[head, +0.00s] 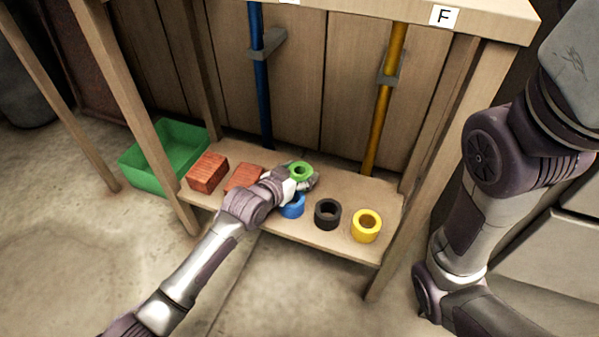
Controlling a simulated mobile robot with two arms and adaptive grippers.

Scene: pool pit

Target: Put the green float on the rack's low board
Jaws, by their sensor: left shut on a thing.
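The green float (301,170) is a small ring in my left gripper (302,180), which is shut on it. The gripper is over the middle of the rack's low board (285,232), just behind a blue ring (292,206). I cannot tell whether the green float touches the board. My right arm shows at the right, but its gripper is out of the picture.
A black ring (327,213) and a yellow ring (366,225) stand on the board to the right. Two red-brown blocks, one here (207,173), sit at its left. A green bin (150,172) is left of the rack. Blue (262,90) and yellow (383,110) poles stand behind.

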